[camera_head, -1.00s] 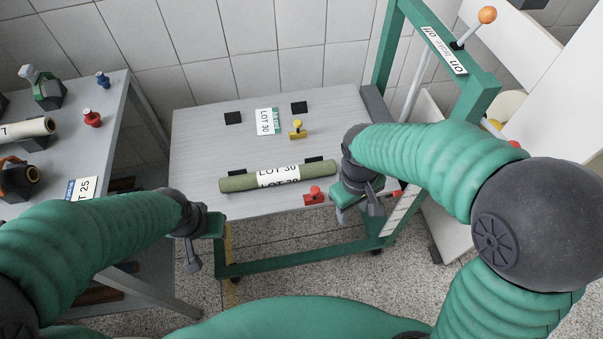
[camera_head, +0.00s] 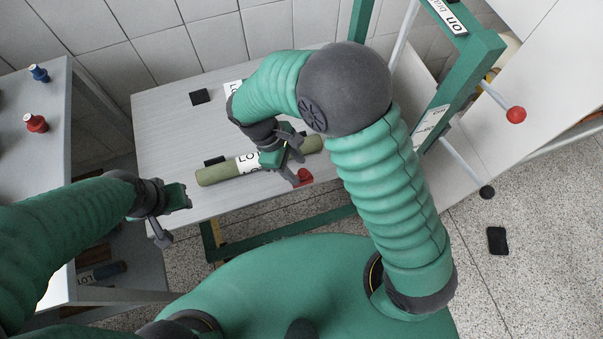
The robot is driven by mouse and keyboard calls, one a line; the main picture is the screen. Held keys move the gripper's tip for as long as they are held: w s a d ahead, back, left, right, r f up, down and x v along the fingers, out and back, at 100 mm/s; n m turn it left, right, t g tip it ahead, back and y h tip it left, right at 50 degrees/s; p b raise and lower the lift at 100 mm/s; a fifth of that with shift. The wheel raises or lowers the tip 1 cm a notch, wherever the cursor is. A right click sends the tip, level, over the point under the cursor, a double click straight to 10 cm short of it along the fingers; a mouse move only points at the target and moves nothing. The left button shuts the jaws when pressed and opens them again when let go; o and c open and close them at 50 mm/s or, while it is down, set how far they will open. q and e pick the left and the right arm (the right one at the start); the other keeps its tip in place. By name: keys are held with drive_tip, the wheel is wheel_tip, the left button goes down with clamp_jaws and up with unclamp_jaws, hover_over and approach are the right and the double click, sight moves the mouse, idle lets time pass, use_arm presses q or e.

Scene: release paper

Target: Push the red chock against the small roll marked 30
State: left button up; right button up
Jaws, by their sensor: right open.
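The olive green roll (camera_head: 217,173) with a white LOT label lies across the front part of the grey table. Its number is hidden by my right gripper. The red chock (camera_head: 304,176) sits at the table's front edge, on the near side of the roll's right part. My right gripper (camera_head: 287,163) is open, over the right part of the roll, with its fingers just left of the red chock. I cannot tell whether they touch it. My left gripper (camera_head: 172,215) hangs in front of the table's left front corner, away from the roll; its opening is unclear.
The grey table (camera_head: 165,125) has a black pad (camera_head: 201,96) at the back left. A side bench (camera_head: 50,100) on the left carries a red knob-like piece (camera_head: 36,123) and a blue one (camera_head: 39,73). A green frame (camera_head: 455,85) with levers stands at the right.

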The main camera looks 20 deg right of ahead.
sight(303, 176)
drive_tip(key=x, duration=0.5)
drive_tip(key=shift+s+d+r, duration=0.1)
drive_tip(key=shift+s, duration=0.05)
drive_tip(key=shift+c, duration=0.3)
drive_tip(key=c, duration=0.9)
drive_tip(key=shift+r, duration=0.1)
clamp_jaws()
